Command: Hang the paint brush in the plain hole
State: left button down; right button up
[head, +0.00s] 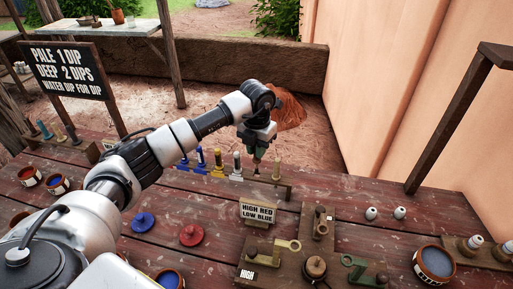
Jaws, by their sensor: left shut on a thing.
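My left gripper (258,143) reaches over the far side of the table, above a low wooden rack (284,189). It is shut on the paint brush (257,160), whose narrow lower part shows below the fingers, close to the rack. The gripper hides the brush's upper part. I cannot tell whether the brush is in a hole. Several other upright brushes stand along the rack: blue-marked ones (218,160) to the left, a pale one (237,163) just left of the gripper and another (276,169) to its right. The plain hole cannot be made out. My right gripper is not in view.
A sign reading "HIGH RED LOW BLUE" (259,213) stands in front of the rack. A tan wall (375,90) rises behind the right side.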

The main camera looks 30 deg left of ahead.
aim_at(257, 161)
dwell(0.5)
pick_arm(q)
jog(key=shift+f, duration=0.25)
jog(key=shift+f+b, duration=0.35)
jog(key=shift+b, duration=0.1)
jog(key=shift+f, duration=0.15)
jog(key=shift+f+b, duration=0.55)
jog(key=shift+f, duration=0.1)
jog(key=shift+f, duration=0.2)
jog(key=shift+f+b, duration=0.4)
jog(key=shift+f+b, duration=0.4)
jog(key=shift+f, duration=0.2)
dwell(0.7)
